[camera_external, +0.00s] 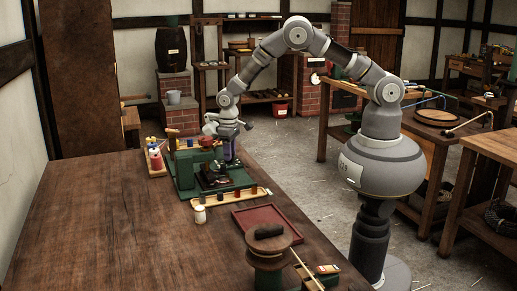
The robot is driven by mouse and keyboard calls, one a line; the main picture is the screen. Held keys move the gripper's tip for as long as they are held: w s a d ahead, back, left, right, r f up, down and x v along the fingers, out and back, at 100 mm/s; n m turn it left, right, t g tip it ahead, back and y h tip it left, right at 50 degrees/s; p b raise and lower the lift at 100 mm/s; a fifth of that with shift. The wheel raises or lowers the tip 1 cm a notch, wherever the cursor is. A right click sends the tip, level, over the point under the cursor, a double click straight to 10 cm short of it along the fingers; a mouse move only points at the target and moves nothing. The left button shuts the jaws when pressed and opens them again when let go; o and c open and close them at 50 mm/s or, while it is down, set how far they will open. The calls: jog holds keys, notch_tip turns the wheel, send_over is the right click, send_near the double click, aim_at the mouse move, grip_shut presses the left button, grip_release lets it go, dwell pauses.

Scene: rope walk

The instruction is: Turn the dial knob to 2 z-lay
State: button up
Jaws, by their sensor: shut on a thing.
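A green machine (187,168) stands on the wooden workbench in the external view. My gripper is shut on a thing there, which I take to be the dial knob. The knob itself is hidden by the gripper and too small to make out. The dial's marks and its setting cannot be read from here.
A tray with small coloured pieces (231,197) lies in front of the machine, beside a small white pot (200,214). A red tray (267,222) and a wooden spool (268,255) stand nearer. The bench's left part (85,225) is clear.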

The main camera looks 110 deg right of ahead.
jog(key=shift+m+p, duration=0.3)
jog(key=shift+m, duration=0.9)
jog(key=o, duration=1)
jog(key=shift+o, duration=0.2)
notch_tip(320, 180, up, 8)
jog(key=shift+w+f+p, duration=0.1)
jog(key=shift+p, duration=1.1)
